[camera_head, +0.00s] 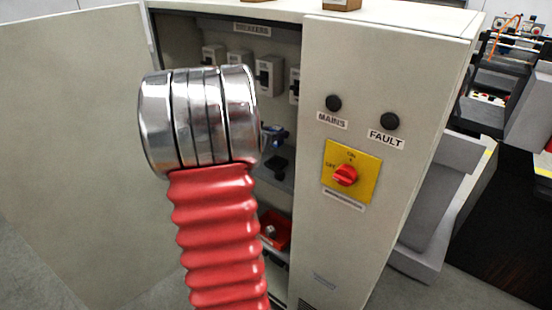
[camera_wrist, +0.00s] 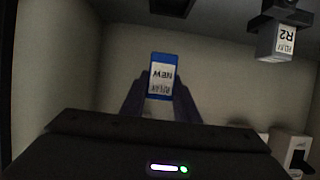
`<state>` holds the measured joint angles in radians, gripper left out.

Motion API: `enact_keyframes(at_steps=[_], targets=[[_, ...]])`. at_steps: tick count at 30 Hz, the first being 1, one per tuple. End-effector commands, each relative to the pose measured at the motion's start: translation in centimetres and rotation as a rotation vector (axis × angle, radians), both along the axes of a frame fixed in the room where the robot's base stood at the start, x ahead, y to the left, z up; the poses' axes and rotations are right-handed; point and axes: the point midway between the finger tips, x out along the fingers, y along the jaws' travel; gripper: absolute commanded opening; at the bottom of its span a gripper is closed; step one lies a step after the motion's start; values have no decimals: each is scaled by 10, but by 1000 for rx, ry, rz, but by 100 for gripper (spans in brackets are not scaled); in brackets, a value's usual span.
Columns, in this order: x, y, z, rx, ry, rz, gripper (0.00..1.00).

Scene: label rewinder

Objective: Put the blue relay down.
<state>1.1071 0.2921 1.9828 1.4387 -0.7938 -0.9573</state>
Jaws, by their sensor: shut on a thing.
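The blue relay (camera_wrist: 161,60) shows in the wrist view. I see no surface touching the relay in this view. In the head view my arm covers much of the cabinet opening. A small dark and blue shape (camera_head: 275,133) shows just right of the arm; I cannot tell whether it is the relay or a fixed part.
White breakers (camera_head: 268,76) line the back of the cabinet. A red tray (camera_head: 276,229) lies low inside. The cabinet door (camera_head: 70,150) stands open at left; the switch panel (camera_head: 385,70) bounds the right.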

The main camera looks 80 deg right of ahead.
Motion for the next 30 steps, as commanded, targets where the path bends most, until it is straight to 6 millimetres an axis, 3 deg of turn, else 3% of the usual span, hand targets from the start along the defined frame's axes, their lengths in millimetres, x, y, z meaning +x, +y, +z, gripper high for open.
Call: enact_keyframes(at_steps=[6, 20, 30], targets=[[0, 0, -36, 3, 2, 1, 4], [-1, 0, -45, 0, 0, -1, 4], [-1, 0, -80, 1, 0, 0, 4]])
